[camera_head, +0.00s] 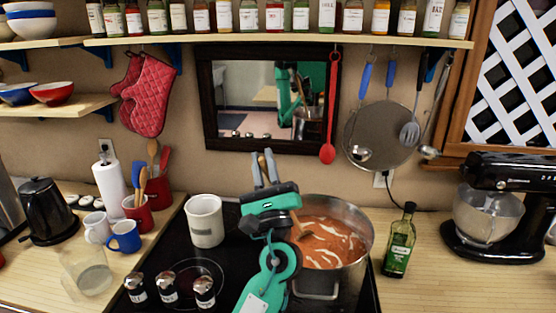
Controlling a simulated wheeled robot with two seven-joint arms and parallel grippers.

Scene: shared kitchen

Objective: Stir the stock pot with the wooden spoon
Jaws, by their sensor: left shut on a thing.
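The stock pot (352,278) is a steel pot at the right of the black cooktop, holding orange-red soup (330,238) with pale streaks. My left gripper (265,168) is at the pot's left rim, its fingers pointing up and toward the wall. It is shut on the wooden spoon (302,231). The top of the handle shows between the fingers, and the lower part slants into the soup at the pot's left side. The gripper body hides the middle of the spoon. The spoon's lower end is in the soup. My right gripper is not in view.
A white crock (205,221) stands left of my gripper. Several shakers (168,288) line the cooktop's front left. An olive oil bottle (399,243) stands right of the pot. A red ladle (328,153) hangs above, beside a mirror (233,103). Counter is free between bottle and mixer (492,213).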

